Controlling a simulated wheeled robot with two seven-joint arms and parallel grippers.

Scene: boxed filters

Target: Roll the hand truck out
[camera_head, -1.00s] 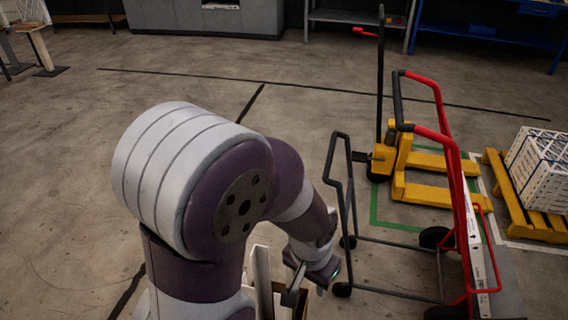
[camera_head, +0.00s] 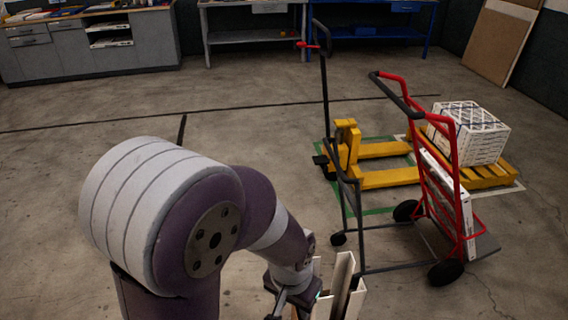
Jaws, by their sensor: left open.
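The hand truck (camera_head: 453,165) stands at the right, with a red frame, a black curved handle at the top and black wheels. A dark tubular frame (camera_head: 357,215) with a small wheel stands on its left side and seems joined to it. A flat white box (camera_head: 452,200) stands upright against the truck's red frame. My left gripper (camera_head: 291,304) is low in the middle at the bottom edge, open, left of the truck and apart from it. Its fingers are partly cut off. My right gripper is out of view.
White-sided boards or a box (camera_head: 345,275) stand close beside my left gripper. A yellow pallet jack (camera_head: 349,150) is behind the truck. A boxed stack (camera_head: 475,133) sits on a yellow pallet (camera_head: 490,178). The floor at left is open.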

